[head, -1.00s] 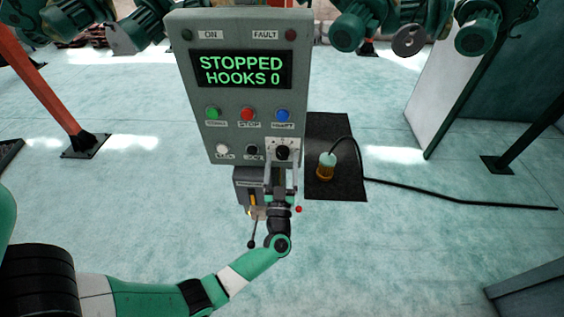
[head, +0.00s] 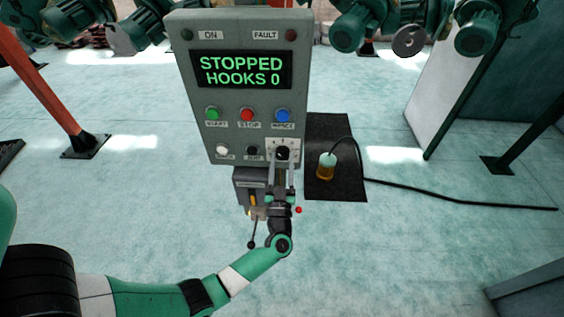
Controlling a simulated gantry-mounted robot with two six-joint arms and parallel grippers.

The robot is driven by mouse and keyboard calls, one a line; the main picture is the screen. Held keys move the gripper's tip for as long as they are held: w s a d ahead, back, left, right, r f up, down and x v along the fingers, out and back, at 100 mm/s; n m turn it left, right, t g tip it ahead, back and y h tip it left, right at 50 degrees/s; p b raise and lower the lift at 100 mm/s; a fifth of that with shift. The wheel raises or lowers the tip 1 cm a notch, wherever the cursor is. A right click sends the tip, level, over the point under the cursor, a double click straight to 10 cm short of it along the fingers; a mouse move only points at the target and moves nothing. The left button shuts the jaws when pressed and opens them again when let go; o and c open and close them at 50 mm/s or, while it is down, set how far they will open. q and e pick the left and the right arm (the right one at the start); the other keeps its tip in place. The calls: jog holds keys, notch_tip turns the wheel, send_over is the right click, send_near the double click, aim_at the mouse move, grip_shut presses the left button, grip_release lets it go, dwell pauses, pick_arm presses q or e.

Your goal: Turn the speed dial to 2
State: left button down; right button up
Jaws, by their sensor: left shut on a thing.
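The speed dial (head: 283,153) is a black knob on a white plate at the lower right of the grey control panel (head: 240,133). My left gripper (head: 283,162) reaches up from below and is shut on the dial, a finger on each side. The dial's numbers are too small to read, so I cannot tell its setting. The panel's screen (head: 241,70) reads "STOPPED HOOKS 0" in green. My right gripper is not in view.
Green, red, blue, white and black buttons sit close to the dial. Below the panel is a grey box (head: 247,190) with a lever. Open floor surrounds the panel.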

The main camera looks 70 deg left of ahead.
pick_arm(q)
jog(key=shift+n, duration=0.3)
jog(key=n+g, duration=0.1)
jog(key=n, duration=0.1)
jog(key=n+g, duration=0.2)
jog(key=n, duration=0.1)
jog(key=shift+w+d+y+b, duration=0.1)
jog(key=shift+w+y+b, duration=0.1)
jog(key=shift+y+b, duration=0.2)
jog(key=shift+w+r+n+g, duration=0.1)
jog(key=shift+n+g, duration=1.1)
jog(key=shift+n, duration=1.3)
jog(key=shift+c, duration=1.7)
grip_release()
jog(key=shift+d, duration=0.2)
jog(key=v, duration=1.1)
jog(key=shift+d+b, duration=0.2)
jog(key=shift+b, duration=0.15)
